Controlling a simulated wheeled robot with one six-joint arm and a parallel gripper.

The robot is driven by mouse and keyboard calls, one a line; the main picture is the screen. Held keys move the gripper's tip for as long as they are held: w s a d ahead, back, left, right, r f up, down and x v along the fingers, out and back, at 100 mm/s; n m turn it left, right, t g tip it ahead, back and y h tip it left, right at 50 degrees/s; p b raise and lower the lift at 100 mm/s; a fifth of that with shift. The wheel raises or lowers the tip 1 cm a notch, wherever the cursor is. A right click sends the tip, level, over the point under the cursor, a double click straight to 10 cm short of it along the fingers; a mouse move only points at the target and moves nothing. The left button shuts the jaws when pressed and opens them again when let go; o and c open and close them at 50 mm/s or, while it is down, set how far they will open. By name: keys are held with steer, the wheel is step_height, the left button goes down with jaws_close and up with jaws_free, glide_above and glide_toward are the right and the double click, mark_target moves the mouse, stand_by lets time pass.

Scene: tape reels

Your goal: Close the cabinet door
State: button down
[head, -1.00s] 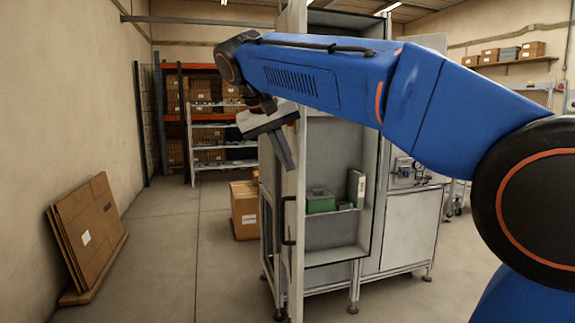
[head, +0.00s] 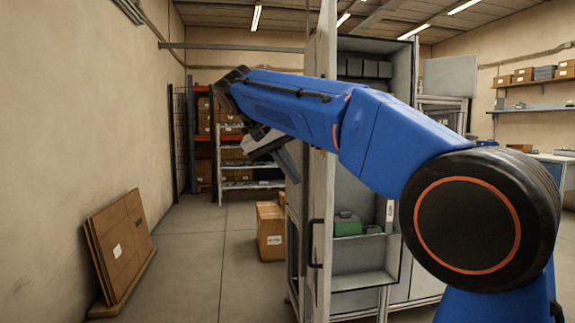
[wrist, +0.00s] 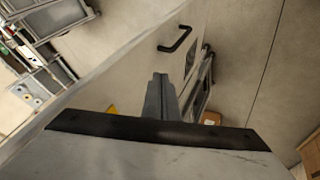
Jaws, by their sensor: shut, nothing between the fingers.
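The grey cabinet (head: 405,70) stands in the middle of the head view. Its tall pale door (head: 322,180) is open and sticks out toward me, seen nearly edge-on. A dark bar handle (head: 316,243) is on the door; it also shows in the wrist view (wrist: 175,40). My gripper (head: 291,168) is left of the door, on the handle side, above handle height. In the wrist view my gripper's fingers (wrist: 160,85) are together and empty, close to the door face (wrist: 115,80). Whether they touch the door I cannot tell.
A green box (head: 347,225) sits on a shelf inside the cabinet. Cardboard boxes (head: 270,235) stand on the floor left of the cabinet. Flat cardboard panels (head: 120,245) lean at the left wall. The floor (head: 200,280) between is clear.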

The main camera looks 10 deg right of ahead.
steer(key=d+f, duration=0.3)
steer(key=d, duration=0.3)
steer(key=shift+d+f, duration=0.1)
steer(key=shift+d, duration=0.05)
stand_by(0.3)
